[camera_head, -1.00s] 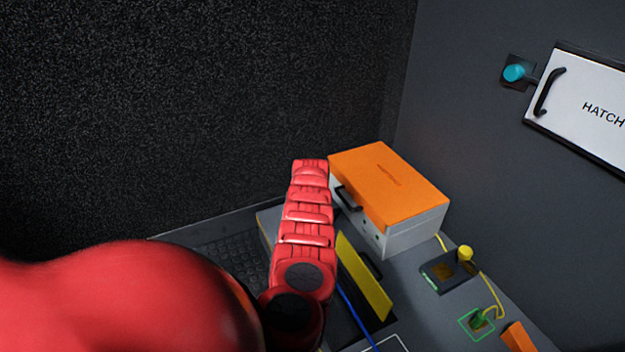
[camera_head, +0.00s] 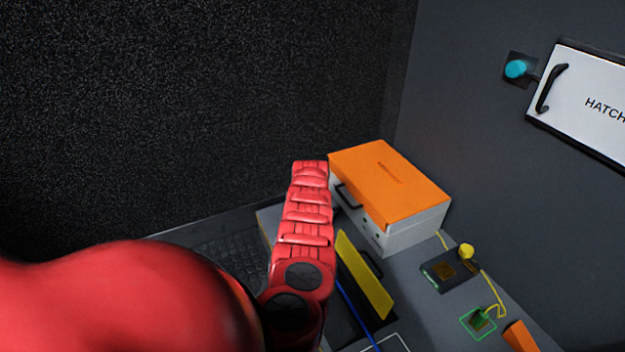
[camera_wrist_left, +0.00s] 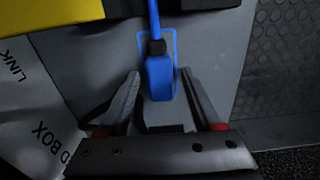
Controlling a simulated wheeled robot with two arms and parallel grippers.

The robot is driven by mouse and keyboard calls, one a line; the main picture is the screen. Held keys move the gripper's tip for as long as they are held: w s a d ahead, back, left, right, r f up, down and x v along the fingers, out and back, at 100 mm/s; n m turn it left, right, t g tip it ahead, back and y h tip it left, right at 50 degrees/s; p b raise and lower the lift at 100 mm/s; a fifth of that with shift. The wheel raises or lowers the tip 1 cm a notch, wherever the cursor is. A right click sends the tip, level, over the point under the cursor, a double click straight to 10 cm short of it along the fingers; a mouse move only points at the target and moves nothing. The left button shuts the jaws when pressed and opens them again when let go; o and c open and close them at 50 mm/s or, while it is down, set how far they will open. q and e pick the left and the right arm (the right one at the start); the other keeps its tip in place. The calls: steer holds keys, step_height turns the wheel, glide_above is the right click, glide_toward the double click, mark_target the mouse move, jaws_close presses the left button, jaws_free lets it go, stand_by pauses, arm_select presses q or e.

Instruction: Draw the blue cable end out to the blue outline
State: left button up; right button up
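The blue cable end (camera_wrist_left: 159,80), a blue plug with a dark collar, shows in the left wrist view. The blue outline (camera_wrist_left: 141,38) is drawn on the grey surface around the collar and upper part of the plug; its lower part is hidden. My left gripper (camera_wrist_left: 161,73) is open, one finger on each side of the plug, with a visible gap at both sides. In the head view, my red left arm hides the gripper, plug and outline; only the blue cable (camera_head: 358,316) shows to its right. My right gripper is in neither view.
A yellow flap (camera_head: 363,275) stands beside my arm, with an orange-lidded box (camera_head: 388,185) behind it. To the right are a dark plate with a yellow knob (camera_head: 466,251), a green outline (camera_head: 478,322) and an orange block (camera_head: 518,337). A hatch (camera_head: 590,100) is on the wall.

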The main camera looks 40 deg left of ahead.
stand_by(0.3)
arm_select(q)
steer(key=r+p, duration=0.2)
steer(key=a+r+p, duration=0.1)
steer(key=r+p, duration=0.1)
steer(key=r, duration=0.1)
steer(key=s+r+p, duration=0.1)
steer(key=r+p, duration=0.1)
steer(key=r, duration=0.1)
steer(key=shift+a, duration=0.15)
steer(key=shift+w, duration=0.1)
